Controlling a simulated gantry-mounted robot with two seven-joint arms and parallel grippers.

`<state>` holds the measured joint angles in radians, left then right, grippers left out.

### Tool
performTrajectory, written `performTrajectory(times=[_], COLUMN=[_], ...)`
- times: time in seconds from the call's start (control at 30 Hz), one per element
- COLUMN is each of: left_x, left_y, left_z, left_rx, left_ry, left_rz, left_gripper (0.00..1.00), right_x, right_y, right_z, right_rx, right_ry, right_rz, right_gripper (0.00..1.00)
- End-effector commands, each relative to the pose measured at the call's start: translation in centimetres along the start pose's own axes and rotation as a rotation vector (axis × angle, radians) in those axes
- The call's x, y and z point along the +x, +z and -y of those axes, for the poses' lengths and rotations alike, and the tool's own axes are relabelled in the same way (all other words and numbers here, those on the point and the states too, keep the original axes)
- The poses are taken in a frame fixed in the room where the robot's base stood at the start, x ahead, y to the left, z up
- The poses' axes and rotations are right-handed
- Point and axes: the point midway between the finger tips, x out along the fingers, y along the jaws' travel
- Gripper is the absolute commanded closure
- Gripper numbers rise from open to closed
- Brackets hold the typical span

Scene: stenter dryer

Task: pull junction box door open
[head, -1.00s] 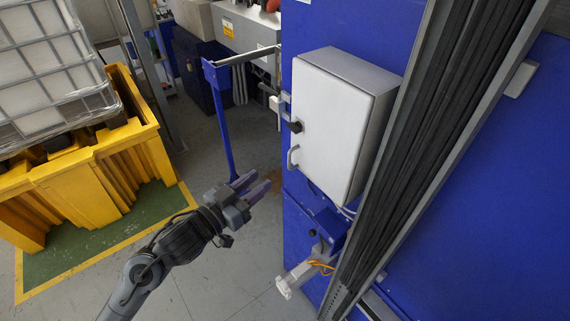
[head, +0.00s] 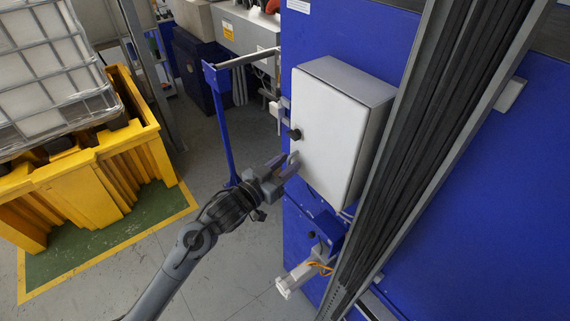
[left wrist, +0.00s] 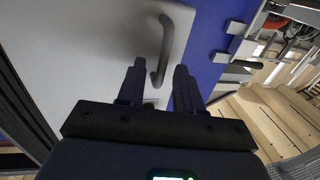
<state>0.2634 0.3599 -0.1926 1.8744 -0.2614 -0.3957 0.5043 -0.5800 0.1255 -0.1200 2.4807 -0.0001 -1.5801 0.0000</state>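The junction box has a white door (head: 328,135), which looks shut, on a blue machine panel. A grey bar handle (left wrist: 164,45) stands on the door near its edge. In the head view the handle is partly covered by my left gripper (head: 285,166). My left gripper is open, its fingertips at the handle's lower part. In the left wrist view the two fingers (left wrist: 159,80) stand apart with the handle's lower end between them. I see no sign that they are closed on it. My right gripper is not in view.
A blue post with a rail (head: 222,120) stands left of the box. Below the box are a blue bracket (head: 325,228) and a pale fitting with orange cables (head: 297,277). A yellow bunded pallet (head: 90,190) stands at the left.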

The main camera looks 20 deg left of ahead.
Motion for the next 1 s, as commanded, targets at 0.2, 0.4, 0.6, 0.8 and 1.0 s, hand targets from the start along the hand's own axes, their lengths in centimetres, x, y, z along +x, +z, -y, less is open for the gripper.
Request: performTrajectory(times=[0.2,0.4,0.6,0.8,1.0], left_x=[-0.01,-0.02,-0.03,-0.03,-0.03], left_y=[0.03,0.04,0.04,0.05,0.05], left_z=[-0.01,0.00,0.00,0.00,0.00], left_rx=[0.000,0.000,0.000,0.000,0.000], left_ry=[0.000,0.000,0.000,0.000,0.000], left_rz=[0.000,0.001,0.001,0.001,0.001], left_gripper=[0.69,1.00,1.00,1.00,1.00], right_x=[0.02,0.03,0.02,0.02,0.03], right_y=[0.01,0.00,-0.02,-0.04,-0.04], right_z=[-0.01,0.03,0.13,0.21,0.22], right_rx=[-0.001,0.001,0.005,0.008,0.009], right_ry=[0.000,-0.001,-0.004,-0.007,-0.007], right_rz=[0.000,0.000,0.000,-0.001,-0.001], right_gripper=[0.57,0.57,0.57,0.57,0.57])
